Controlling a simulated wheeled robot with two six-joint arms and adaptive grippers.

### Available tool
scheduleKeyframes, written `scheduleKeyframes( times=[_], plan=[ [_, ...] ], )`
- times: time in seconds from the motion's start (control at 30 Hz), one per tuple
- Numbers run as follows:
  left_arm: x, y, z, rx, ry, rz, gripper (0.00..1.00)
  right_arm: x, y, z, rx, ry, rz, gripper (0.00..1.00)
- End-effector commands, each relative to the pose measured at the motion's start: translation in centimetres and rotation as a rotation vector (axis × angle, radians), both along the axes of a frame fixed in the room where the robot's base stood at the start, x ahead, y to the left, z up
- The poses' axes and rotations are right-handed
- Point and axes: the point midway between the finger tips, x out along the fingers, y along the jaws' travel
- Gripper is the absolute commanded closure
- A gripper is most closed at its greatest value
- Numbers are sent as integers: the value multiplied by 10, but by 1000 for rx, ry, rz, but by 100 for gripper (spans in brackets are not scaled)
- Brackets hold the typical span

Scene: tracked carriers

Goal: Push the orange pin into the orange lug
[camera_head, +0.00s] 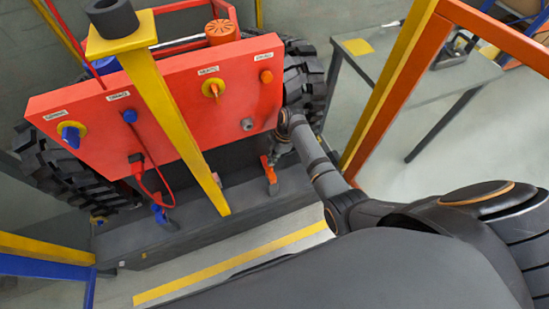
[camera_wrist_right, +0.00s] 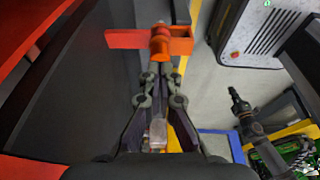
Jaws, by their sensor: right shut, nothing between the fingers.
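The orange lug (camera_wrist_right: 128,39) is a flat orange bracket at the top of the right wrist view. The orange pin (camera_wrist_right: 160,44) shows as a rounded orange-red piece at the middle of the lug, in front of the fingertips; how deep it sits I cannot tell. In the head view the lug (camera_head: 271,175) is a small orange upright on the grey ledge below the panel's right end. My right gripper (camera_wrist_right: 161,70) is shut and empty, its fingertips close to or against the pin's end. It also shows in the head view (camera_head: 272,158). My left gripper is not recognisable.
A red panel (camera_head: 120,85) with coloured knobs stands behind the grey ledge (camera_head: 200,231). A yellow post (camera_head: 175,105) crosses in front of it. A red hose (camera_head: 150,165) hangs from the panel to a blue piece (camera_head: 160,213). An orange-yellow frame (camera_head: 390,95) stands right of my arm.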

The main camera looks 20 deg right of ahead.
Motion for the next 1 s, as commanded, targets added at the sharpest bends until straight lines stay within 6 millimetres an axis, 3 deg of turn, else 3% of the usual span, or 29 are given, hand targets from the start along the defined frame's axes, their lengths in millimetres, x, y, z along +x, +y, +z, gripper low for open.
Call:
scheduleKeyframes(
  times=[0.03, 0.1, 1.0],
  plan=[
    [0, 0, -11, 0, 0, 0, 100, 0, 2, -11, 0, 0, 0, 100],
    [0, 0, -14, 0, 0, 0, 100, 0, 3, -13, 0, -1, 0, 100],
    [0, -1, -13, -1, -1, 1, 100, -1, 3, -19, -1, 2, -1, 100]
  ],
)
